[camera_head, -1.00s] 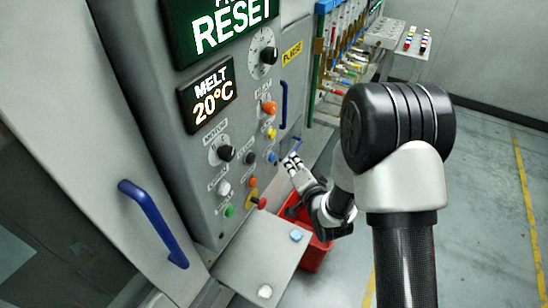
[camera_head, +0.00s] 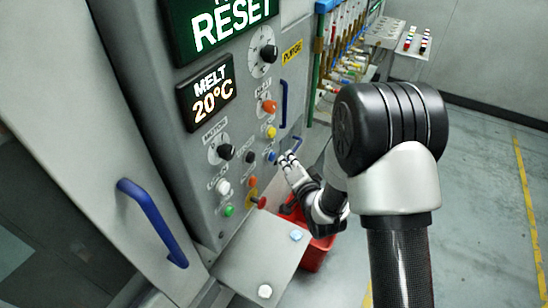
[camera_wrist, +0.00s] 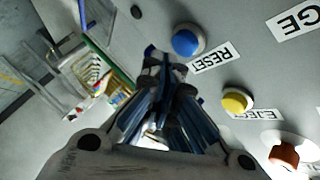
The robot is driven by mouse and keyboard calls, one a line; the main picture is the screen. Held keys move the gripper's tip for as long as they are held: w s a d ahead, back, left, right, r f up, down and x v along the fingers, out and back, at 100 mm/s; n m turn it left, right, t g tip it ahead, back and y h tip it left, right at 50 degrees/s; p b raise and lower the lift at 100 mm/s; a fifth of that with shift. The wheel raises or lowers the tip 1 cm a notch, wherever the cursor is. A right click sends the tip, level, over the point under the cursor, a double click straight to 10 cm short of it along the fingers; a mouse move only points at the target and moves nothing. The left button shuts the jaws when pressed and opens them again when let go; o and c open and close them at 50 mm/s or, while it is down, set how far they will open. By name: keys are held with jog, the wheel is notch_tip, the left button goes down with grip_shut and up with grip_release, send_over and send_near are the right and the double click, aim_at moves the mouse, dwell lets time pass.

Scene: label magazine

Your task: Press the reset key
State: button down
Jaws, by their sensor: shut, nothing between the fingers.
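The reset key is a round blue button (camera_head: 272,156) on the grey control panel. In the wrist view the blue button (camera_wrist: 187,41) has a white RESET label beside it. My gripper (camera_head: 286,158) is shut and empty, its fingertips just right of the blue button in the head view. In the wrist view my gripper (camera_wrist: 160,62) points at the panel, with its tips just below and left of the button. I cannot tell whether they touch it. The button is not covered in either view.
A yellow button (camera_wrist: 236,101) marked EJECT and an orange-red knob (camera_wrist: 285,154) sit close by on the panel. A blue handle (camera_head: 284,103) stands out above. A grey shelf (camera_head: 262,262) and a red bin (camera_head: 316,256) are below. Open floor lies to the right.

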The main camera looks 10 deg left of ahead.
dwell(0.7)
jog(key=shift+w+a+b, duration=0.1)
jog(key=shift+a+b, duration=0.25)
jog(key=shift+a, duration=0.1)
jog(key=shift+w+a, duration=0.2)
jog(key=shift+a, duration=0.25)
dwell(0.5)
jog(key=shift+d, duration=0.1)
jog(key=shift+s+d+b, duration=0.35)
jog(key=shift+d+b, duration=0.2)
jog(key=shift+d, duration=0.25)
jog(key=d, duration=0.1)
jog(key=s+d, duration=0.1)
jog(key=d, duration=0.1)
jog(key=d+b, duration=0.1)
jog(key=shift+s+d, duration=0.35)
dwell(0.7)
